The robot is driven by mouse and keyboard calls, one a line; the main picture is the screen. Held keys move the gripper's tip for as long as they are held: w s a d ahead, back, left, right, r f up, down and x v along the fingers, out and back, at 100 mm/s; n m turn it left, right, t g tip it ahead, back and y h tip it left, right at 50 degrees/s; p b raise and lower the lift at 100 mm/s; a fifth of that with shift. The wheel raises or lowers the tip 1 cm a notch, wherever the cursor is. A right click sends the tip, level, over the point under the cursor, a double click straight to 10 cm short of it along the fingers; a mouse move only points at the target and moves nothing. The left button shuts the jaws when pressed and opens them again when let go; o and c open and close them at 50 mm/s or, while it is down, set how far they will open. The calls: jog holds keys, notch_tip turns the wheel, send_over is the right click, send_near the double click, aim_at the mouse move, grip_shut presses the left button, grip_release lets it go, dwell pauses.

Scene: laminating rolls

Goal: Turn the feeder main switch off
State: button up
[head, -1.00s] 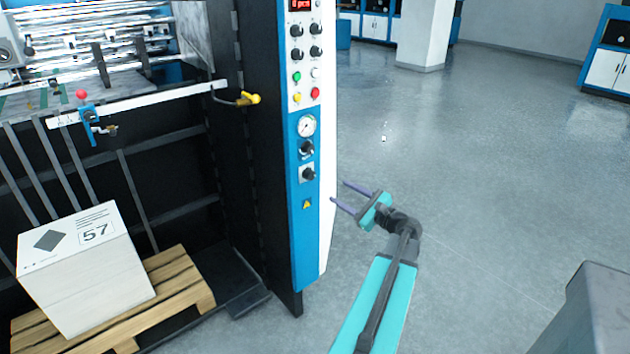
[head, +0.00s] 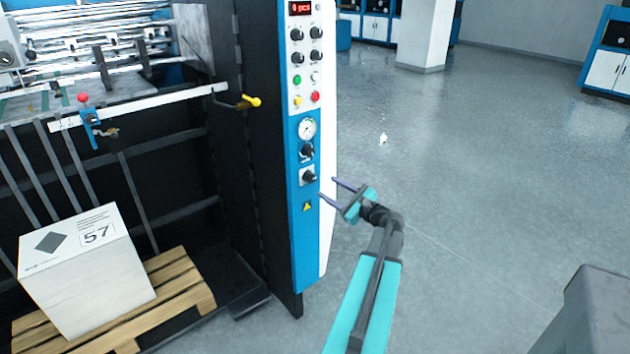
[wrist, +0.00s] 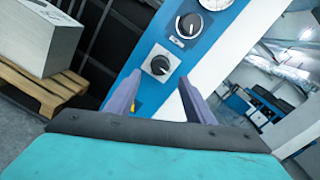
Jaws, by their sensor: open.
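The feeder's control panel (head: 307,240) is a tall blue and white strip on the machine's edge. Its lowest rotary switch (head: 308,175), a black knob on a light square plate, sits just above a yellow warning triangle (head: 307,207). I cannot read which position it is in. In the wrist view this knob (wrist: 159,65) lies ahead, between and beyond the fingertips, with another black knob (wrist: 188,25) above it. My gripper (head: 327,187) is open and empty, just right of the panel's edge and a little below the lowest switch, apart from it.
A pressure gauge (head: 307,129) and several knobs and coloured buttons sit higher on the panel. A yellow-handled lever (head: 251,101) sticks out left of it. A white stack (head: 88,270) stands on a wooden pallet (head: 185,290).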

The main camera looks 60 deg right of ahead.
aim_at(312, 179)
jog(key=shift+p+x, duration=0.6)
jog(key=shift+x, duration=3.4)
jog(key=c, duration=1.1)
